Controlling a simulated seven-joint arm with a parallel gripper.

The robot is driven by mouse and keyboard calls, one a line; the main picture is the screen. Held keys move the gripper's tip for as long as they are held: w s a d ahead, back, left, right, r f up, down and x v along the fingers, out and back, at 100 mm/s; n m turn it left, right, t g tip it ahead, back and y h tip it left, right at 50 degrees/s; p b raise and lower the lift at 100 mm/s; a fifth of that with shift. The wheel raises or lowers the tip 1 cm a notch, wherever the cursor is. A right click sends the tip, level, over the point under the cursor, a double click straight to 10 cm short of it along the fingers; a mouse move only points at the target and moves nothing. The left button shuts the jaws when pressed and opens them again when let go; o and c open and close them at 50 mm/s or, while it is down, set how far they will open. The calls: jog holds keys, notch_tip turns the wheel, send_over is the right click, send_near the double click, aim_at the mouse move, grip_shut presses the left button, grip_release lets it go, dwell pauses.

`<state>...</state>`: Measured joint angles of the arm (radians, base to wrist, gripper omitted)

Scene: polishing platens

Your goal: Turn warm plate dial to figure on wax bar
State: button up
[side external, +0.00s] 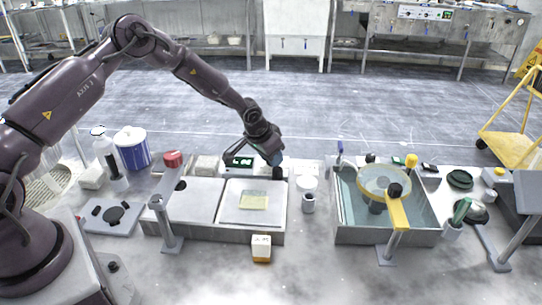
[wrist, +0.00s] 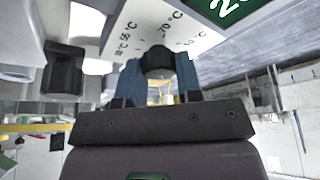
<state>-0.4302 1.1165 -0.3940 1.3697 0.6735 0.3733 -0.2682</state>
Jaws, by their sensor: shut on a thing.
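My gripper (side external: 274,160) reaches down at the back edge of the warm plate (side external: 233,216). In the wrist view its blue fingers (wrist: 160,74) are shut on the black dial (wrist: 158,58), one on each side. The white dial panel (wrist: 150,25) carries temperature figures, with 70 °C legible near the dial; the dial's pointer is hidden. Part of a green display (wrist: 232,8) shows beside the panel. A small white and orange block (side external: 261,249), which looks like the wax bar, stands in front of the plate. Its marking is too small to read.
A yellow sheet (side external: 254,201) lies on the plate. A basin (side external: 345,238) with a round disc is farther right.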

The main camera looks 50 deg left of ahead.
jog(key=shift+m, duration=0.3)
jog(key=m+h, duration=0.2)
jog(key=m, duration=0.2)
jog(key=shift+a, duration=0.1)
jog(key=m+g, duration=0.1)
jog(key=m, duration=0.2)
jog(key=m+h, duration=0.1)
jog(key=m, duration=0.2)
jog(key=shift+w+g+h, duration=0.1)
jog(key=shift+g+h, duration=0.2)
jog(key=shift+g, duration=0.1)
jog(key=m+g, duration=0.1)
jog(key=m, duration=0.1)
jog(key=m+g+h, duration=0.1)
jog(key=m, duration=0.2)
jog(key=shift+w, duration=0.1)
jog(key=m+g, duration=0.1)
jog(key=m, duration=0.4)
jog(key=shift+g, duration=0.4)
jog(key=o, duration=0.9)
jog(key=shift+o, duration=0.2)
jog(key=shift+a, duration=0.1)
